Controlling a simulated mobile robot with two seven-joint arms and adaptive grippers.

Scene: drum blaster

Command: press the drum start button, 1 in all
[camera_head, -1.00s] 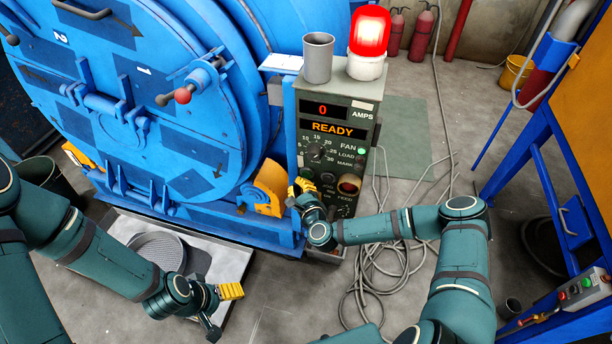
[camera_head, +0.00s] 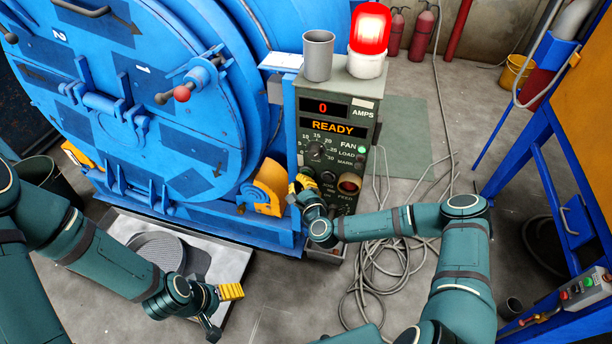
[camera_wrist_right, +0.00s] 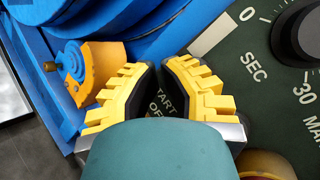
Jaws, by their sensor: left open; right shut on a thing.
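The grey-green drum control panel (camera_head: 322,140) stands beside the blue drum. Its displays read 0 and READY. My right gripper (camera_head: 299,183) is at the panel's lower left side; in the wrist view its yellow-padded fingers (camera_wrist_right: 163,68) lie close over the panel face. A partly covered label (camera_wrist_right: 163,102) between them seems to read START and OFF. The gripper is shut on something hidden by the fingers. The start button itself cannot be made out. My left gripper (camera_head: 222,310) is open and empty at the lower left, away from the panel.
The blue drum door (camera_head: 140,110) fills the left. An orange bracket (camera_head: 264,192) sits close left of my right gripper. A lit red beacon (camera_head: 370,32) and a grey cup (camera_head: 318,56) stand on the panel. Loose cables (camera_head: 372,285) lie on the floor.

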